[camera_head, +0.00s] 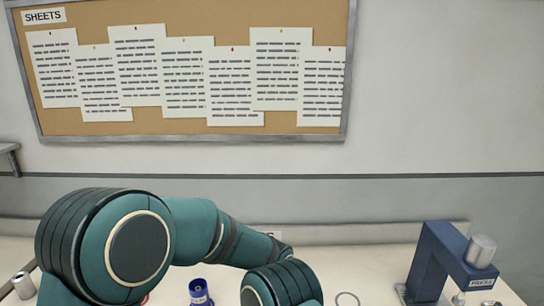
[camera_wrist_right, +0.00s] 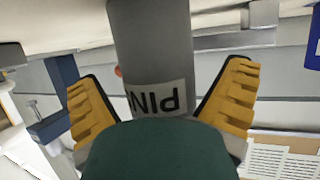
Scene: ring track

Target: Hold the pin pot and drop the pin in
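A grey cylinder labelled "PIN" (camera_wrist_right: 150,50) is between the fingers of my right gripper (camera_wrist_right: 160,90) in the right wrist view, where the scene is upside down. The yellow fingers are spread wide, with a gap beside the cylinder on each side near their tips. Its end nearest me is hidden behind a dark green part. I cannot tell whether this is the pot or the pin. A green arm of mine crosses the head view from the left; my left gripper is out of view.
A blue press (camera_head: 432,262) stands at the right of the bench. A blue labelled container (camera_head: 200,292) and a thin ring (camera_head: 347,299) are at the front edge of the head view. A small white labelled item (camera_head: 23,287) is at far left. A pinboard (camera_head: 200,12) hangs behind.

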